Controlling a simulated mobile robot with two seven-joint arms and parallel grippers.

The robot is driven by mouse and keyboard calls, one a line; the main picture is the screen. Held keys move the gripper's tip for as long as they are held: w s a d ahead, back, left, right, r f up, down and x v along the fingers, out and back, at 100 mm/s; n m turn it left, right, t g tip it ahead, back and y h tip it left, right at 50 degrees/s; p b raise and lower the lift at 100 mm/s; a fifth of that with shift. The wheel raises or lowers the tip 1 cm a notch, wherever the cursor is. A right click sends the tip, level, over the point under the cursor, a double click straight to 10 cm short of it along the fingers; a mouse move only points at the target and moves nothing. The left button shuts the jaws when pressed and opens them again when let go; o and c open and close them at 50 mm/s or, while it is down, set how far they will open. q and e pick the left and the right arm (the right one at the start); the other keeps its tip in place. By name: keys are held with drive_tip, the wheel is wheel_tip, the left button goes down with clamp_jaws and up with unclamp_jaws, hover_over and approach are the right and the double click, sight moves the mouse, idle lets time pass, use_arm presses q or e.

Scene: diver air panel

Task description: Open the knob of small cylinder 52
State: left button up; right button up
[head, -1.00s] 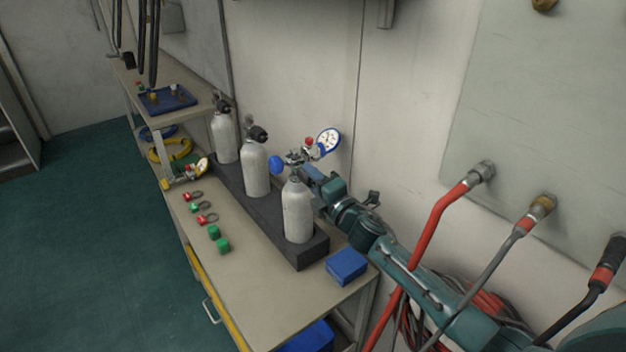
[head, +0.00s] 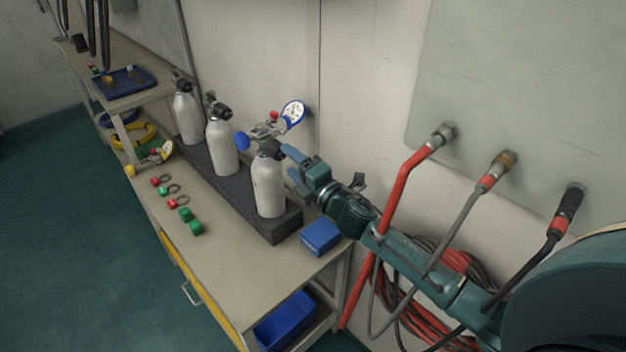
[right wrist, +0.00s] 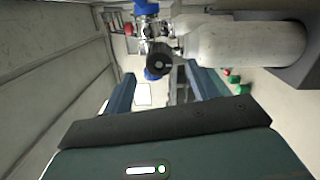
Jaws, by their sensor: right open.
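Three small grey-white cylinders stand in a row on the bench. No number is readable on them, so I cannot tell which is 52. The nearest cylinder (head: 268,190) has a black knob (head: 270,149) and carries a regulator with a blue knob (head: 242,141) and a round gauge (head: 293,112). My right gripper (head: 291,163) is open just right of this valve, its blue fingers pointing at it. In the right wrist view, the black knob (right wrist: 160,66) lies beyond and between the open fingers (right wrist: 162,80), with nothing gripped. My left gripper is out of view.
A dark rack (head: 287,227) holds the cylinders. A blue box (head: 321,237) sits at the bench's right end. Red and green caps (head: 185,214) lie left of the rack.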

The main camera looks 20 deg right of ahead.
use_arm(q)
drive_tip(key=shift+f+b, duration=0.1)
drive_tip(key=shift+b, duration=0.3)
use_arm(e)
drive_tip(key=v, duration=0.8)
